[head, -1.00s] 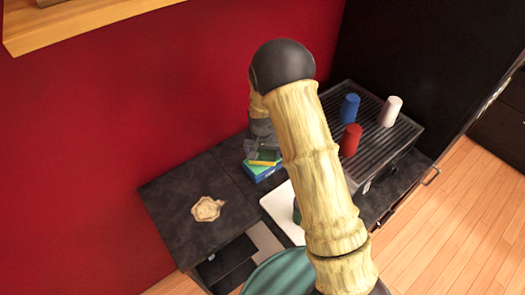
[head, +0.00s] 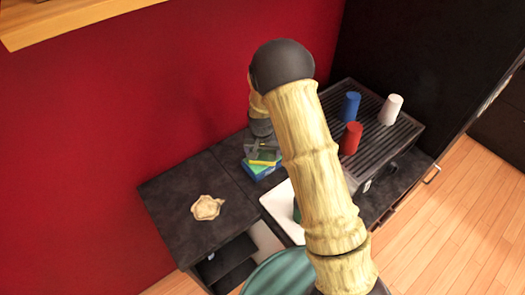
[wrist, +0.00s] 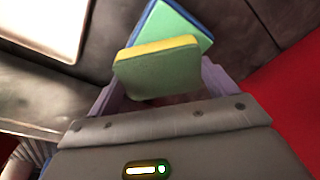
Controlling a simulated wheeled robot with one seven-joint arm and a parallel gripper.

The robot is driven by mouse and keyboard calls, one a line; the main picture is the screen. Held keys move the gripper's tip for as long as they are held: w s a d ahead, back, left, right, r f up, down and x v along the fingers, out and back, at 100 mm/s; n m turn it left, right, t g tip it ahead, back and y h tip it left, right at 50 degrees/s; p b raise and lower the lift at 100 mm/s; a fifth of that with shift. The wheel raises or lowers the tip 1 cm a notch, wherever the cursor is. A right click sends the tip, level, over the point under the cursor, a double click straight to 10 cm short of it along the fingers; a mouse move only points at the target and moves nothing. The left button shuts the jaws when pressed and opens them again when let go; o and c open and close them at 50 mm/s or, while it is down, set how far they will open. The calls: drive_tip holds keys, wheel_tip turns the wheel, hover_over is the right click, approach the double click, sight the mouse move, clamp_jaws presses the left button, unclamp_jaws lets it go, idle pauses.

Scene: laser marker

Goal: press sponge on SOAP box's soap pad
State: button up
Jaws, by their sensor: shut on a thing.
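My gripper (wrist: 160,88) is shut on a sponge (wrist: 157,72), which has a green face and a yellow edge. In the wrist view its purple fingers show on both sides of the sponge. The SOAP box (wrist: 187,14) is blue with a green soap pad (wrist: 160,24) on top, just beyond the sponge, which covers part of it. In the head view my gripper (head: 262,144) and the sponge (head: 263,162) are right over the blue box (head: 260,172). I cannot tell whether the sponge touches the pad.
The box stands on a dark counter (head: 165,190) by the red wall. A crumpled tan thing (head: 207,207) lies to the left, and a white tray (head: 279,205) is close on the right. A ribbed rack (head: 370,130) holds blue, red and white cups.

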sight(262, 154)
drive_tip(key=shift+f+b, duration=0.3)
drive_tip(key=shift+f, duration=0.15)
idle(0.6)
idle(0.5)
drive_tip(key=shift+r+p, duration=2.35)
drive_tip(key=shift+r, duration=1.2)
drive_tip(key=shift+a+f, duration=0.1)
